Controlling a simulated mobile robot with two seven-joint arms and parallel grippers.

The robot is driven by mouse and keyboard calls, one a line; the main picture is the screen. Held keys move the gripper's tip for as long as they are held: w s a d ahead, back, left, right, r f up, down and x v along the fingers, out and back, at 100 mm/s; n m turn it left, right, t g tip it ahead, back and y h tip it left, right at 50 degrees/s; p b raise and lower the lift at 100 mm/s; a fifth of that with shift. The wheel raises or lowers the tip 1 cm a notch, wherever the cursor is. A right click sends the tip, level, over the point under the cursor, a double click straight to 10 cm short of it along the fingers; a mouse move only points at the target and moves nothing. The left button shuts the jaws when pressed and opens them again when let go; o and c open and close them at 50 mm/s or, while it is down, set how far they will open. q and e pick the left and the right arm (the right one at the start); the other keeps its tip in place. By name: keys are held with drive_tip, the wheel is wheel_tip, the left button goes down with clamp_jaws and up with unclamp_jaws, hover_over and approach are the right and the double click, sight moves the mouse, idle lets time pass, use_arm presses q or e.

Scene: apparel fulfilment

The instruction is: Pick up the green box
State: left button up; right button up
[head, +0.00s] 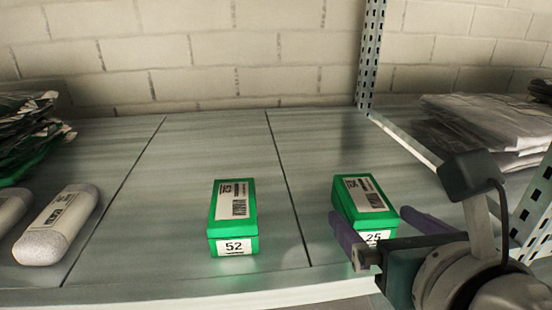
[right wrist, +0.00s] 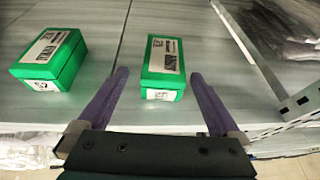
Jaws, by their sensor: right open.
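Two green boxes lie on the grey shelf. One, labelled 52 (head: 218,228), is near the middle in the head view; it also shows at the upper left in the right wrist view (right wrist: 72,66). The other, labelled 25 (head: 342,201), is to its right; in the right wrist view (right wrist: 163,83) it lies ahead, between the lines of the fingers. My right gripper (head: 380,226) is open, with purple fingers at the near end of box 25, and it hides part of that end. It also shows in the right wrist view (right wrist: 157,92). My left gripper is not in view.
White rounded packages (head: 58,225) lie on the shelf (head: 140,225) at the left, with a stack of dark and green bags (head: 25,135) behind them. Grey bagged garments (head: 485,125) lie at the right, beyond a metal upright (head: 370,50) and rail. A brick wall stands behind.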

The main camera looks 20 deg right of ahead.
sight(357, 200)
drive_tip(key=x, duration=0.3)
drive_tip(key=shift+w+a+f+p, duration=0.1)
drive_tip(key=shift+p, duration=0.3)
drive_tip(key=x, duration=0.2)
drive_tip(key=p+x, duration=0.1)
drive_tip(key=x, duration=0.1)
drive_tip(key=shift+w+d+p, duration=0.15)
drive_tip(key=shift+d+p, duration=0.15)
drive_tip(key=shift+d, duration=0.1)
drive_tip(key=shift+w+d+f, duration=0.15)
drive_tip(key=shift+w+f, duration=0.1)
drive_tip(key=shift+w, duration=0.1)
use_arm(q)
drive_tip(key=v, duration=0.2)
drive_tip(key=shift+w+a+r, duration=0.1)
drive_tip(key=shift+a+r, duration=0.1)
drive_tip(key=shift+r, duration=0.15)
use_arm(e)
drive_tip(key=shift+c, duration=0.2)
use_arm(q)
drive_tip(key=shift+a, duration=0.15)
use_arm(e)
drive_tip(key=c, duration=1.3)
drive_tip(key=shift+r, duration=0.1)
